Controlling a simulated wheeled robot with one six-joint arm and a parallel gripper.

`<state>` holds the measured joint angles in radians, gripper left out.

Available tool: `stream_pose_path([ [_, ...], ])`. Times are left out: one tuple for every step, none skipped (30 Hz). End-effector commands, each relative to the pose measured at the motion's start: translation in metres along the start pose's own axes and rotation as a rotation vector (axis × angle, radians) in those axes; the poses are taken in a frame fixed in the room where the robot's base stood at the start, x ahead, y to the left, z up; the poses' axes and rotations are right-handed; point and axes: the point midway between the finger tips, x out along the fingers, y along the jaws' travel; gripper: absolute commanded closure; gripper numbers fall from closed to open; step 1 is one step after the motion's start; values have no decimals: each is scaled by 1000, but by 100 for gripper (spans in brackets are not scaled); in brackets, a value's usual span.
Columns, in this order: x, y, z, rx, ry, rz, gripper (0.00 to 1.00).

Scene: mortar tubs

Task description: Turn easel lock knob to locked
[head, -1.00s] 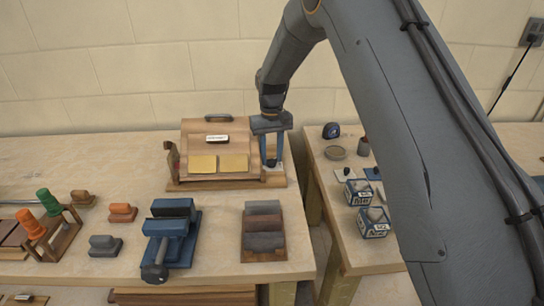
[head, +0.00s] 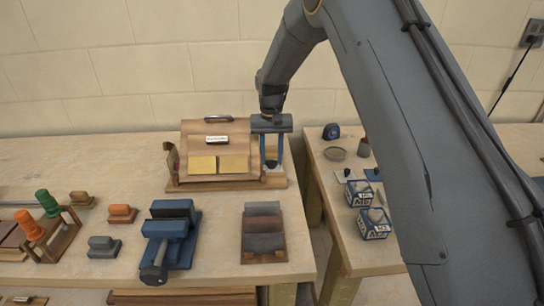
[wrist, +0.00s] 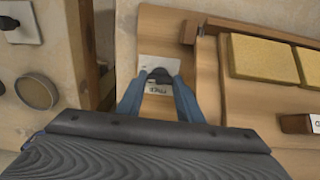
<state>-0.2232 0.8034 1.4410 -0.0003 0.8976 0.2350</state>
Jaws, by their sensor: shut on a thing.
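The wooden easel (head: 203,134) stands on the bench at the back, with two yellow blocks on its front. Its dark lock knob (wrist: 159,75) sits at the easel's right side, over a pale plate (wrist: 160,91) with small lettering that I cannot read for certain. My gripper (wrist: 158,79) comes down from above with its two blue fingers on either side of the knob, shut on it. In the head view my gripper (head: 271,159) is at the easel's right end. The fingers partly hide the knob, and its lock setting cannot be read.
A second table (head: 338,193) stands to the right across a gap, with a tape measure (head: 331,131), a round dish (head: 336,153) and blue-white boxes. A blue vise (head: 170,240) and a rack of sanding blocks (head: 263,247) stand in front of the easel.

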Motion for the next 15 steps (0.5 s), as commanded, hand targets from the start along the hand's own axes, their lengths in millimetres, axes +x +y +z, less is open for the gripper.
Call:
stream_pose_path([
  [-1,0,-1,1,3,-1,90],
  [-1,0,-1,1,3,-1,64],
  [-1,0,-1,1,2,-1,57],
  [-1,0,-1,1,2,-1,52],
  [-1,0,-1,1,2,-1,48],
  [-1,-1,-1,1,3,-2,48],
  [-1,-2,-1,0,3,-2,48],
  [-1,-2,0,-1,3,-2,48],
  [-1,-3,0,-2,3,-2,48],
  [-1,-3,0,-2,3,-2,48],
  [-1,-4,0,-3,3,-2,48],
  [-1,-4,0,-3,3,-3,48],
  [-1,-4,0,-3,2,-3,48],
  [-1,-5,0,-4,2,-3,48],
  [-1,-5,0,-4,2,-3,48],
])
